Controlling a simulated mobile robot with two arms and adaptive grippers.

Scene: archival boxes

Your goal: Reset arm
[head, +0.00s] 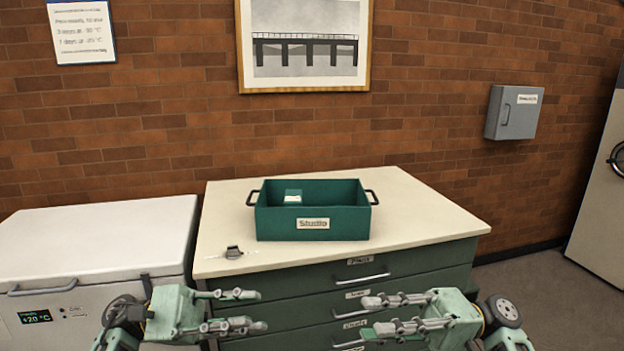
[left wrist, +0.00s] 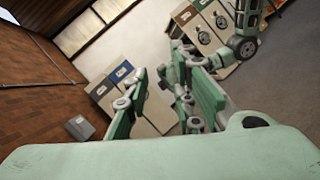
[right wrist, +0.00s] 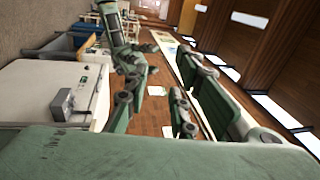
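My left gripper (head: 250,310) is in front of the cabinet's drawers at the lower left of centre in the head view. Its fingers point right, and they are apart with nothing between them; they also show in the left wrist view (left wrist: 165,100). My right gripper (head: 372,316) faces it from the right, fingers pointing left, apart and empty. Its fingers also show in the right wrist view (right wrist: 160,100). Both grippers are clear of the green box (head: 312,222) labelled Studio, which stands upright on the cabinet top. A small green item with a white label (head: 293,196) is inside the box.
The cream cabinet top (head: 430,215) is mostly clear around the box. A small dark object (head: 233,252) lies near its front left. A white chest freezer (head: 95,240) stands at the left. A grey wall box (head: 513,112) hangs at the right.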

